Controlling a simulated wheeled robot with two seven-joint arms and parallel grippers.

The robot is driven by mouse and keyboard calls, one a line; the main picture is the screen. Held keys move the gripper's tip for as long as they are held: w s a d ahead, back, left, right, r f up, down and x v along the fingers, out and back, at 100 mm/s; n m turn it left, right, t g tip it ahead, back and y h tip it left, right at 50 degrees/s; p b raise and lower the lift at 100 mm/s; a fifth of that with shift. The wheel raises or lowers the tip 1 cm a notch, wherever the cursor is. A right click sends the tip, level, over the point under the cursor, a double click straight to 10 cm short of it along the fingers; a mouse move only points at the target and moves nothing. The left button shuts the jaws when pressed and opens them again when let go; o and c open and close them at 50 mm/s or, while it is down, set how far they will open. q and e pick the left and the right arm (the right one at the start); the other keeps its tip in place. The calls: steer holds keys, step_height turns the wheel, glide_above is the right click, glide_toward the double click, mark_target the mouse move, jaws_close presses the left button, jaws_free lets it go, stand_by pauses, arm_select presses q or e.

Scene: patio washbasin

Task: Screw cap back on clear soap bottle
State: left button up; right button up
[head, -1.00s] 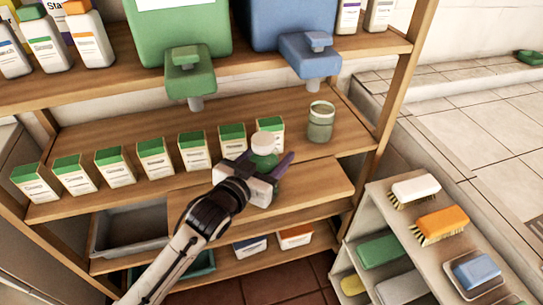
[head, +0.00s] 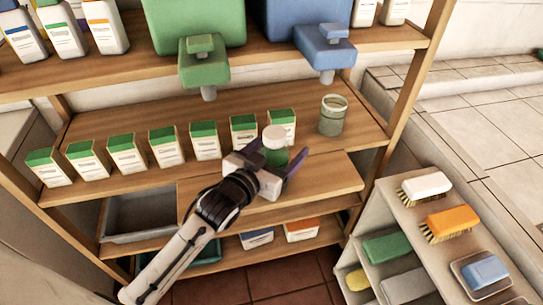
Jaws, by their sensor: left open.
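A clear glass bottle (head: 332,117) with green liquid and an open-looking top stands upright on the middle shelf, right of the row of boxes. A second, small green container with a white cap (head: 275,137) shows at my left gripper (head: 276,162). Its lower part is hidden by the gripper. My left gripper is open, with its fingers pointing toward the shelf and the green container between or just behind them; I cannot tell if they touch it. The gripper is left of and nearer than the clear bottle. My right gripper is not in view.
Several green-topped boxes (head: 127,154) line the middle shelf (head: 250,100). Green (head: 205,72) and blue (head: 325,48) dispensers overhang from above. A rack with brushes (head: 425,186) and sponges stands at lower right. A grey tray (head: 140,219) sits below left.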

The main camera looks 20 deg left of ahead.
arm_select(q)
steer(key=v, duration=1.1)
steer(key=shift+s, duration=0.35)
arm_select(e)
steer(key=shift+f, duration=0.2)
arm_select(q)
steer(key=shift+a+r, duration=0.1)
steer(key=shift+a, duration=0.05)
